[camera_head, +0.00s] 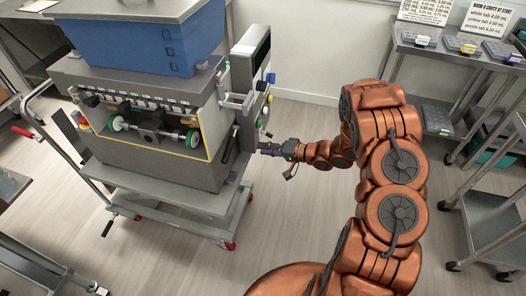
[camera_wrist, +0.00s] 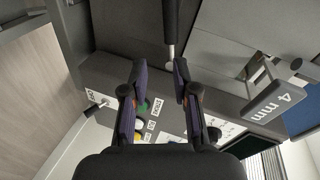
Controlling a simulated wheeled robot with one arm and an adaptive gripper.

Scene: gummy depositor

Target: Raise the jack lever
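My gripper (camera_head: 268,149) is at the right side of the grey depositor machine (camera_head: 150,160) in the head view. In the wrist view my gripper (camera_wrist: 160,66) is open, with its two dark fingers apart. A lever with a black grip and a bright metal rod (camera_wrist: 171,52) comes down from the top of the wrist view, its lower end near the right fingertip. Whether the lever touches that finger, and whether it is the jack lever, I cannot tell. Which lever this is in the head view is unclear.
A panel with labels and coloured knobs (camera_wrist: 142,106) lies beyond the fingers. The machine stands on a wheeled cart (camera_head: 175,205). Shelving (camera_head: 455,55) stands at right. Floor is clear below my gripper.

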